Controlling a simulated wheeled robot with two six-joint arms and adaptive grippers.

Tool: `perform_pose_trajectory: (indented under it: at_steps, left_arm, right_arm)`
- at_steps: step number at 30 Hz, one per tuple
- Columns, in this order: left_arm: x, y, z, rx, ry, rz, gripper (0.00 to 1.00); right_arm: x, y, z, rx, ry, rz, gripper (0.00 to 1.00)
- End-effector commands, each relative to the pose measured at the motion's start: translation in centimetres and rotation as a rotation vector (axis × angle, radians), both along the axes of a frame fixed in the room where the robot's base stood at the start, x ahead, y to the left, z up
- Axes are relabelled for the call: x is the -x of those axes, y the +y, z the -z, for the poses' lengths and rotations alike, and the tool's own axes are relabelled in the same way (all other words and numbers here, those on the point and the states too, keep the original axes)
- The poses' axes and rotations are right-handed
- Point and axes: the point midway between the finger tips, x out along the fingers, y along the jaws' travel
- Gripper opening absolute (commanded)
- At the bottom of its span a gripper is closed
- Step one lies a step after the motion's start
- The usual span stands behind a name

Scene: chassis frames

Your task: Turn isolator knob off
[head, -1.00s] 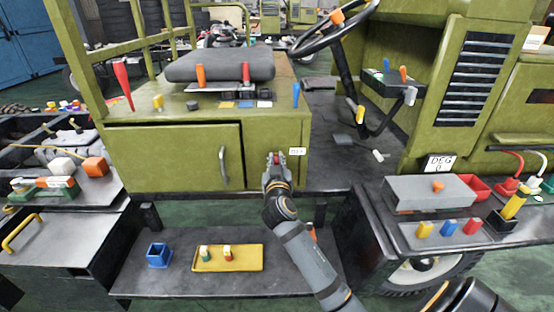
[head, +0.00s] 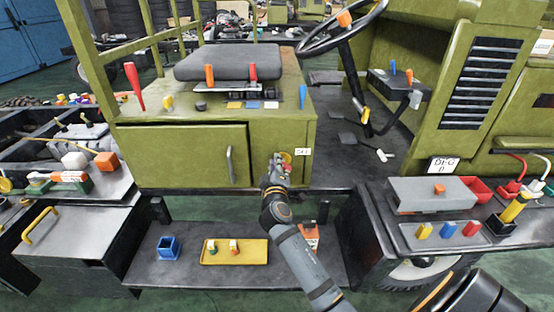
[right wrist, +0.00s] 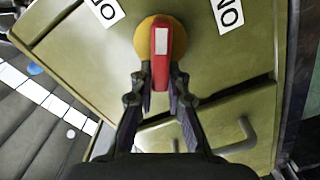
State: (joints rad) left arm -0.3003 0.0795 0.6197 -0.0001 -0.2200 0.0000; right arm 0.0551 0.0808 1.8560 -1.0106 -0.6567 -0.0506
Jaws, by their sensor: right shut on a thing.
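The isolator knob (right wrist: 162,40) is a red bar with a white stripe on a round yellow plate (right wrist: 145,38), set on the olive cabinet front. In the right wrist view its bar stands upright in the picture, its far end between two white labels. One label (right wrist: 228,12) reads ON upside down; the other (right wrist: 105,11) is cut by the frame edge. My right gripper (right wrist: 160,80) is shut on the knob's near end. In the head view the right gripper (head: 282,167) covers much of the knob, with the yellow plate (head: 287,156) showing behind. My left gripper is out of view.
A cabinet door with a grey handle (head: 230,165) is left of the knob. Below is a dark shelf with a yellow tray (head: 252,259) and a blue bin (head: 168,247). A side bench at right carries a grey box (head: 420,192).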

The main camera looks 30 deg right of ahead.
Motion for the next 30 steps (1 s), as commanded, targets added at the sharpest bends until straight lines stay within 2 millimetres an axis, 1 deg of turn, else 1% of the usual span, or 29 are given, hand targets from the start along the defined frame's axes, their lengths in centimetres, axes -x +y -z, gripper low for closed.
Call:
perform_pose_trajectory:
  at_steps: [3, 15, 21, 30]
  left_arm:
    - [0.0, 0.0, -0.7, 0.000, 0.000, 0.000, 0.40]
    - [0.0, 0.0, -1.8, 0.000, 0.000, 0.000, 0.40]
    - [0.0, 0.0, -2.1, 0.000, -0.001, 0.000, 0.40]
    - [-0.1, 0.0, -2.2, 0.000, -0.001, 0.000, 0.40]
  right_arm:
    - [-0.1, 0.1, 0.2, 0.090, 0.059, -0.001, 0.00]
    - [-0.2, 0.3, 1.1, 0.345, 0.214, -0.001, 0.00]
    - [-0.2, 0.3, 1.3, 0.417, 0.259, 0.000, 0.00]
    - [-0.2, 0.3, 1.6, 0.459, 0.284, 0.000, 0.00]
